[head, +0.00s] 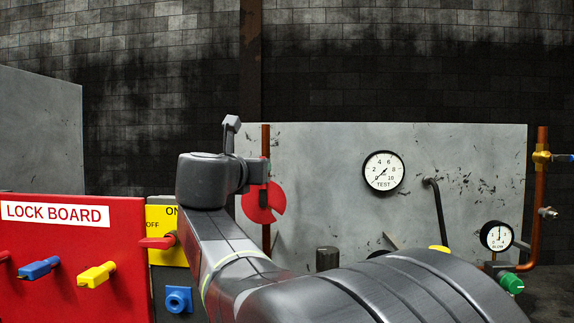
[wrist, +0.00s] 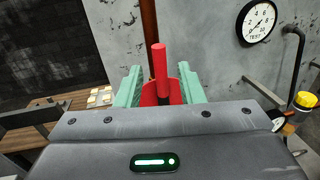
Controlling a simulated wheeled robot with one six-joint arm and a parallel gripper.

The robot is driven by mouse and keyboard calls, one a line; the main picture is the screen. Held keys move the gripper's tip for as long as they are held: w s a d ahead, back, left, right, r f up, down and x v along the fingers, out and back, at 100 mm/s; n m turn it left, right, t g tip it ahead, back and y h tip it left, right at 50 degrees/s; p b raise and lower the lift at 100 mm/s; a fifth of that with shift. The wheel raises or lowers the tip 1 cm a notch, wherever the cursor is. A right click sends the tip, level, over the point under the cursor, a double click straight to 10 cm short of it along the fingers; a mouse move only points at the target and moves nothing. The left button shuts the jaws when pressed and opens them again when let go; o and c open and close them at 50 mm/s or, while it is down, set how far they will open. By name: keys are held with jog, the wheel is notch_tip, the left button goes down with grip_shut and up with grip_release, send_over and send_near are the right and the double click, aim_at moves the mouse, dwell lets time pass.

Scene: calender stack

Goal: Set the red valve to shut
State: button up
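The red valve's handle (wrist: 160,70) stands upright in the wrist view, between the fingers of my gripper (wrist: 160,84). My teal fingers are apart, with a gap on each side of the handle, so the gripper is open around or just before it. A red plate (wrist: 148,94) shows behind the handle's lower part. In the head view the notched red disc (head: 257,208) sits on a copper pipe (head: 266,140), and my gripper (head: 264,176) is in front of it. The handle's lower end is hidden by my gripper body in the wrist view.
A test gauge (head: 383,172) and bent dark pipe (head: 437,205) are to the right on the grey panel.

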aim_at(263, 192)
jog(key=w, duration=0.2)
jog(key=w+d, duration=0.1)
jog(key=w, duration=0.1)
jog(key=shift+w, duration=0.4)
grip_shut()
